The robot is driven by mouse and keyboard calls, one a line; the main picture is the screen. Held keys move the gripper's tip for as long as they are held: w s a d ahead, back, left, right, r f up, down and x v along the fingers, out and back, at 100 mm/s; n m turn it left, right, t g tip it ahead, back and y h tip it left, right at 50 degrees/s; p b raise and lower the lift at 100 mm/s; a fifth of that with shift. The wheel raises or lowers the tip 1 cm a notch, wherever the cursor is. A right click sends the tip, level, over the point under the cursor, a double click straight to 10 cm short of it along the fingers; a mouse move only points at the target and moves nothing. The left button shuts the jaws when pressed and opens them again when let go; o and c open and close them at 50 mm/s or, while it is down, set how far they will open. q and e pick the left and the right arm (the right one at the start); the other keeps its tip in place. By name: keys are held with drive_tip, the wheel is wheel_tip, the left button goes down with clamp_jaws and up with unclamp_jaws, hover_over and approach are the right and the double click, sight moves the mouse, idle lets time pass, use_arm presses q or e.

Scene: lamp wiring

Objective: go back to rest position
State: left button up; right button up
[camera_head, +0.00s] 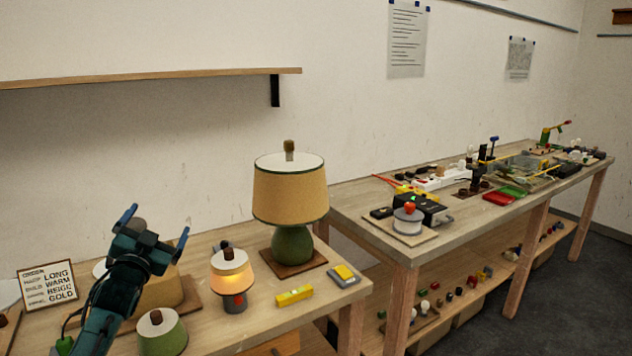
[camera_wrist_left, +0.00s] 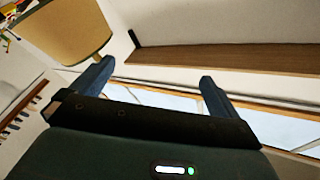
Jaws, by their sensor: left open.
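My left gripper (camera_head: 156,228) is raised above the left part of the near table in the head view. Its two blue fingers are spread apart with nothing between them. In the left wrist view the open fingers (camera_wrist_left: 152,85) point toward the wall, with a beige lampshade (camera_wrist_left: 75,28) at upper left and a wooden shelf (camera_wrist_left: 215,58) beyond. My right gripper is in neither view.
A large lamp with a beige shade (camera_head: 290,195) and green base stands on the near table (camera_head: 330,293). A small lit lamp (camera_head: 232,275), a green shade (camera_head: 162,332), a yellow level (camera_head: 294,295) and an order card (camera_head: 48,284) are nearby. A second workbench (camera_head: 420,240) holds several parts.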

use_arm(q)
drive_tip(key=s+d+f+n+g, duration=0.1)
drive_tip(key=s+d+f+g, duration=0.2)
drive_tip(key=f, duration=0.4)
drive_tip(key=s+d+f+n+g+h, duration=0.1)
drive_tip(key=s+d+f, duration=0.1)
drive_tip(key=s+f, duration=0.35)
drive_tip(key=s+d+f+g, duration=0.2)
drive_tip(key=s+d+f, duration=0.1)
drive_tip(key=f, duration=0.6)
drive_tip(key=s+d+f+g+h, duration=0.1)
drive_tip(key=s+d+f, duration=0.2)
drive_tip(key=s, duration=0.6)
drive_tip(key=s+d+f+g+h, duration=0.1)
drive_tip(key=s+d+f, duration=0.2)
drive_tip(key=s, duration=0.6)
drive_tip(key=s+d+f+n+g+h, duration=0.1)
drive_tip(key=s+d+f, duration=0.3)
drive_tip(key=s, duration=0.6)
drive_tip(key=shift+d+g, duration=0.4)
drive_tip(key=shift+d, duration=0.55)
